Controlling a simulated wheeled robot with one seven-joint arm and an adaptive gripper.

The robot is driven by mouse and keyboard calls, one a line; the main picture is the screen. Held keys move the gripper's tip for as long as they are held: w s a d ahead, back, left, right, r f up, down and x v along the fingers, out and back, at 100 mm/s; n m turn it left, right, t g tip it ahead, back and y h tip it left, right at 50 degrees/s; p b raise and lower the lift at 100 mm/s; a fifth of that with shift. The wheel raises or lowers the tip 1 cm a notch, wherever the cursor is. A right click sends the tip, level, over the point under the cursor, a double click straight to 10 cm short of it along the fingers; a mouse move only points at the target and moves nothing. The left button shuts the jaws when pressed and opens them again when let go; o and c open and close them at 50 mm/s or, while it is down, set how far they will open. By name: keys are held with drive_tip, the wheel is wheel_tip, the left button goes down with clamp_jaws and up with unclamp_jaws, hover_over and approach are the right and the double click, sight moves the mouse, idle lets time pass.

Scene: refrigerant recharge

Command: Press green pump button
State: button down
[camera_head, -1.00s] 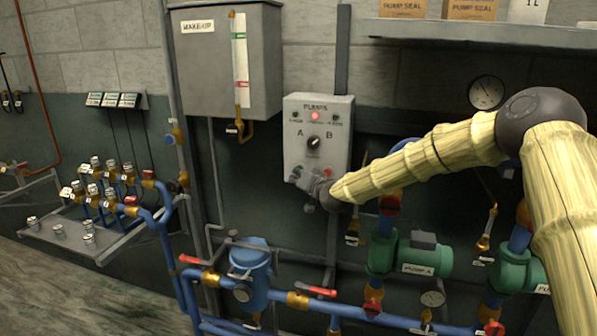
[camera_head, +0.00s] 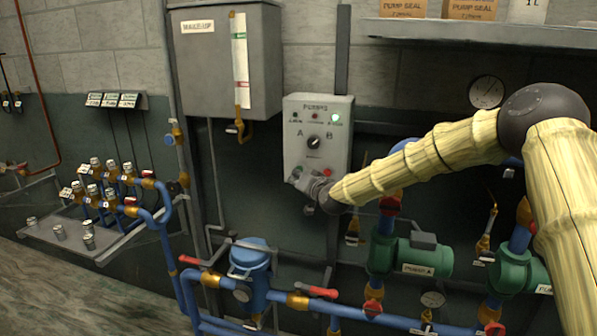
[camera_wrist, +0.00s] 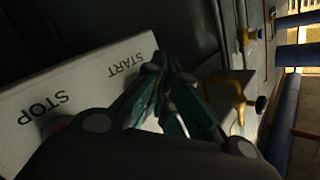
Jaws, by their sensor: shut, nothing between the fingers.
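The grey PUMPS control box (camera_head: 300,150) hangs on the wall, with an A/B selector (camera_head: 313,142) on its face. Its right-hand lamp (camera_head: 335,118) glows green, and the middle lamp is dark. My gripper (camera_head: 292,178) is at the lower left of the box face. In the wrist view, its shut, empty fingers (camera_wrist: 160,65) are at the panel (camera_wrist: 85,75) beside the START label (camera_wrist: 127,62). The green button is hidden behind the fingers; I cannot see the contact itself. A red button (camera_wrist: 58,123) shows partly beside the STOP label (camera_wrist: 42,106).
The MAKE-UP tank (camera_head: 205,70) hangs left of the box. Blue pipes, valves and green pumps (camera_head: 410,257) run below. A shelf (camera_head: 450,31) with boxes is above right. My arm reaches in from the right.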

drive_tip(key=shift+s+a, duration=0.1)
drive_tip(key=shift+s, duration=0.15)
drive_tip(key=s, duration=0.1)
drive_tip(key=s+a, duration=0.1)
drive_tip(key=s, duration=0.2)
drive_tip(key=shift+s+a, duration=0.25)
drive_tip(key=shift+s, duration=0.15)
idle(0.8)
